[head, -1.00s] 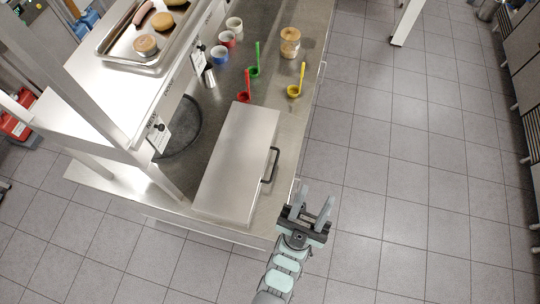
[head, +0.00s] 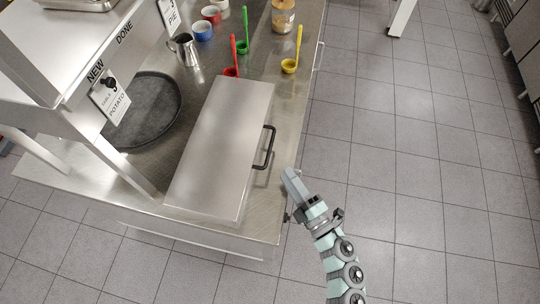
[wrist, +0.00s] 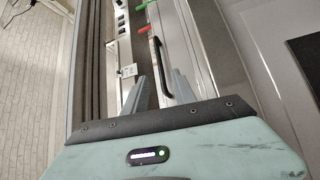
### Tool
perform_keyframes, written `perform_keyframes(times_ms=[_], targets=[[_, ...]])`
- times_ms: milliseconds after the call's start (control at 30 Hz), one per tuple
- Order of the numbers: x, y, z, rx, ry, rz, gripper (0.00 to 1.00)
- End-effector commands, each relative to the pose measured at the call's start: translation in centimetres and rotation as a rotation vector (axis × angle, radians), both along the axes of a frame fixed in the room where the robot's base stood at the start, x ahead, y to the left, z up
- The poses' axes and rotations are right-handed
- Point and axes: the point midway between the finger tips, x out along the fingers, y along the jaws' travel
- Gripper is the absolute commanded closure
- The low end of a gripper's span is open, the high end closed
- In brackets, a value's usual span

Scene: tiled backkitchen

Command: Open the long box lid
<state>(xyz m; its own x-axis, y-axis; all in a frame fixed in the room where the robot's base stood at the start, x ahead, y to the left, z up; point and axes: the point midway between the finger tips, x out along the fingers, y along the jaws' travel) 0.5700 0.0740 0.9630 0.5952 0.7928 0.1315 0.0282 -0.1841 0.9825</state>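The long box (head: 222,145) is a brushed-metal case lying on the steel counter, its flat lid closed. A dark bar handle (head: 265,148) stands out from its right side. In the wrist view the handle (wrist: 158,55) runs ahead, just beyond and right of the fingers. My gripper (head: 290,177) is off the counter's right edge, a little right of and below the handle, apart from it. The head view sees its fingers nearly edge-on.
A round dark pan (head: 143,108) lies left of the box, under the shelf (head: 75,45). Red (head: 231,72), green (head: 243,46) and yellow (head: 290,66) ladles, mugs and a jar (head: 283,17) stand behind it. The tiled floor at right is clear.

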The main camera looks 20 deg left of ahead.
Motion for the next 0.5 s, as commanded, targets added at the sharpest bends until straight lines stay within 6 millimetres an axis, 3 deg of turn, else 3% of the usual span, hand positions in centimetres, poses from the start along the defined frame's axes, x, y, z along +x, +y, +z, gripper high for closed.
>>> perform_keyframes(times_ms=[167, 500], targets=[[1.2, 1.5, 0.4, -0.004, -0.002, 0.002, 0.68], [4.9, 6.5, 1.3, 0.000, 0.000, 0.000, 0.68]])
